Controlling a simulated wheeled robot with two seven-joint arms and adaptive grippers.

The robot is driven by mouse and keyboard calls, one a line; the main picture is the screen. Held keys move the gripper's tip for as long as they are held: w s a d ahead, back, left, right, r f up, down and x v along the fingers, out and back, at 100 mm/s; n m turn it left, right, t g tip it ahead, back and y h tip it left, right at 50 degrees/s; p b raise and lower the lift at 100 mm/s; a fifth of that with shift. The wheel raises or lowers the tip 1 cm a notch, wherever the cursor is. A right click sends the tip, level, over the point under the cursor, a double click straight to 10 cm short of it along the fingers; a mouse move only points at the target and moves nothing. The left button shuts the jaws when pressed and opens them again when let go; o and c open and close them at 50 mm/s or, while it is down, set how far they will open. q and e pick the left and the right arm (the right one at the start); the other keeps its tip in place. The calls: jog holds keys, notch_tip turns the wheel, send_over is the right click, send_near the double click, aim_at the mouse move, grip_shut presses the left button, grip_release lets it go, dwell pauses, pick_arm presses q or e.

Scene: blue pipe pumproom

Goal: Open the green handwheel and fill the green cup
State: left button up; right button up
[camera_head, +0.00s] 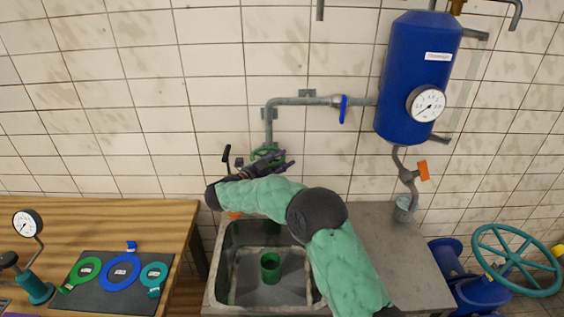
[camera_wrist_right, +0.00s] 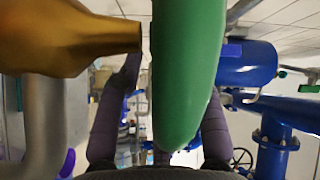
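The green handwheel (camera_head: 266,152) is on the grey pipe above the sink, partly hidden behind my right gripper. The green cup (camera_head: 270,268) stands upright in the sink basin, below the handwheel. I cannot tell what it holds. My right gripper (camera_head: 284,162) is at the handwheel. In the right wrist view, its two dark fingers (camera_wrist_right: 165,115) are apart, with a green rim part (camera_wrist_right: 186,70) between them. A gap shows between the left finger and the green part. Contact with the right finger is unclear. My left gripper is not in view.
The sink (camera_head: 225,290) is set in a grey counter (camera_head: 385,245). A blue tank (camera_head: 415,75) with a gauge hangs at right, above a small grey cup (camera_head: 403,210). A teal wheel (camera_head: 515,258) stands lower right. A wooden table (camera_head: 110,215) with coloured rings is at left.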

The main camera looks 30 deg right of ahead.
jog(key=v, duration=1.2)
jog(key=shift+r, duration=0.1)
